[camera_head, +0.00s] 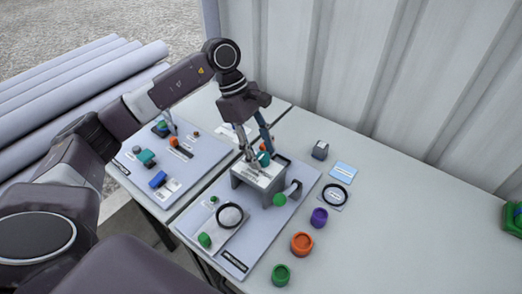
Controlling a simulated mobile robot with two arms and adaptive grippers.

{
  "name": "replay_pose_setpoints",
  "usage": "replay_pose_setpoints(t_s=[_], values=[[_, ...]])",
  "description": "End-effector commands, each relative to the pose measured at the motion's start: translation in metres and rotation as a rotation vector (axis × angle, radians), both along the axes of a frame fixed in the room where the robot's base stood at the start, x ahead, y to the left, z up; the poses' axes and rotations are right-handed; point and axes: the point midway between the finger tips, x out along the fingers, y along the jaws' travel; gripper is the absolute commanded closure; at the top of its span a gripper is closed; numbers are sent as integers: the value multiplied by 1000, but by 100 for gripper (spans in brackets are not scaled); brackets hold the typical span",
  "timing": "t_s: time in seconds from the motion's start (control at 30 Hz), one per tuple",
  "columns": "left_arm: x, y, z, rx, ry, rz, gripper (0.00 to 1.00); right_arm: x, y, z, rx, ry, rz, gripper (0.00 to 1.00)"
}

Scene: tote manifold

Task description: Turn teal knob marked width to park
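A small teal knob (264,158) stands on top of a grey raised block (246,181) with a white label plate. The label's writing is too small to read. My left gripper (259,156) reaches down over this block from above. Its two fingers are spread apart, with their tips at the teal knob, one on either side. The fingertips partly hide the knob, and I cannot tell whether they press on it. A second, larger teal knob (146,157) sits on the left panel. My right gripper is not in view.
The block stands on a grey panel (265,225) with green knobs (280,200) and a black ring (230,215). Purple (319,217), orange (301,243) and green (281,274) round pieces lie to its right. The table's right side (420,220) is mostly clear. A corrugated wall (400,80) stands behind.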

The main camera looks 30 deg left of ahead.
Motion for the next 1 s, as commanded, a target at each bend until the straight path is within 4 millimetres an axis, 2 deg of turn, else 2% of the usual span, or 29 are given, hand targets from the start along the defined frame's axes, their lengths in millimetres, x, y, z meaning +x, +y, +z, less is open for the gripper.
replay_pose_setpoints(t_s=[0.27,0.37,0.7,0.83,1.0], values=[[0,2,5,1,1,1,56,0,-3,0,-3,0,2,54],[1,8,18,2,-2,1,56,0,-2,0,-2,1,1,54],[3,35,83,0,-2,2,56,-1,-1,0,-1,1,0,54],[2,42,100,0,-1,1,56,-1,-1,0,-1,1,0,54],[2,46,110,0,1,0,56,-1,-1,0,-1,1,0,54]])
